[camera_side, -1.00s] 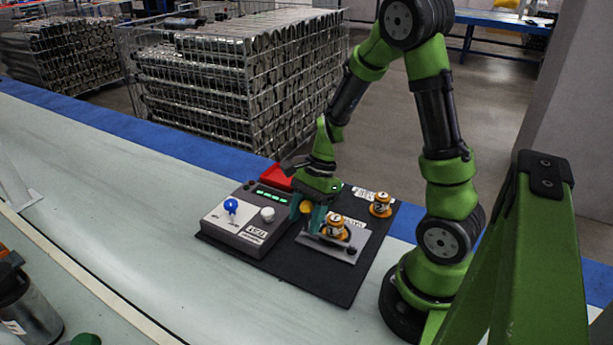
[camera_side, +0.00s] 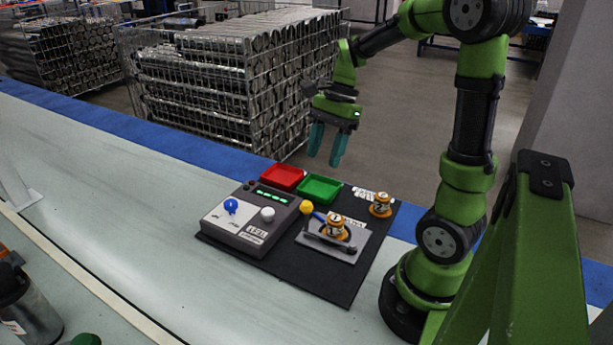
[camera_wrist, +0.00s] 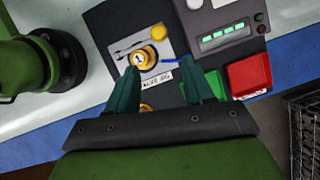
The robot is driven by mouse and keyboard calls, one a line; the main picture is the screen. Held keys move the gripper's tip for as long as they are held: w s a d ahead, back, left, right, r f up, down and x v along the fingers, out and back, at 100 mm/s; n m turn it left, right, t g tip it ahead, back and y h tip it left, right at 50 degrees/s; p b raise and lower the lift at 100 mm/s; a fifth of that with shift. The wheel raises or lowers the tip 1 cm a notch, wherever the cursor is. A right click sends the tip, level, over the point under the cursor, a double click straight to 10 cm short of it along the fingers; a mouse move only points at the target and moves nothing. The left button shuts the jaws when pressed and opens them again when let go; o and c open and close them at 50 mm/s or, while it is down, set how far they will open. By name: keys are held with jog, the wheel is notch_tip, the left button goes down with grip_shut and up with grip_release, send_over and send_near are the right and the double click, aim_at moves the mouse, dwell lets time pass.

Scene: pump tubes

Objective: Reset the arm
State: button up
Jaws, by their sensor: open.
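My gripper (camera_side: 327,145) is open and empty, raised in the air above the back of the black mat (camera_side: 335,289). Its teal fingers point down and stand apart; they also show in the wrist view (camera_wrist: 163,88). A tube marked 1 (camera_side: 336,227), orange and white, sits upright on the grey plate (camera_side: 342,251). A yellow ball (camera_side: 306,207) with a blue rod stands beside it. A second tube marked 2 (camera_side: 380,206) stands at the back right of the mat. In the wrist view, tube 1 (camera_wrist: 138,58) lies beyond the fingertips.
The grey test box (camera_side: 245,229) has a blue knob (camera_side: 231,205), a white knob (camera_side: 267,214) and lit green lights. A red tray (camera_side: 282,177) and a green tray (camera_side: 320,188) are at the back, both empty. A wire cage of metal tubes (camera_side: 235,85) stands behind the table.

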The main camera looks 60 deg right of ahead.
jog(key=s+a+r+n+t+h, duration=0.1)
jog(key=s+a+r+n+t, duration=0.1)
jog(key=a+n, duration=0.5)
jog(key=s+a+r+n+t+h, duration=0.1)
jog(key=s+a+r+n+t, duration=0.1)
jog(key=a+n, duration=0.6)
jog(key=shift+r+n+t, duration=0.7)
jog(key=shift+r+t, duration=0.15)
jog(key=shift+t, duration=0.25)
jog(key=shift+o, duration=0.3)
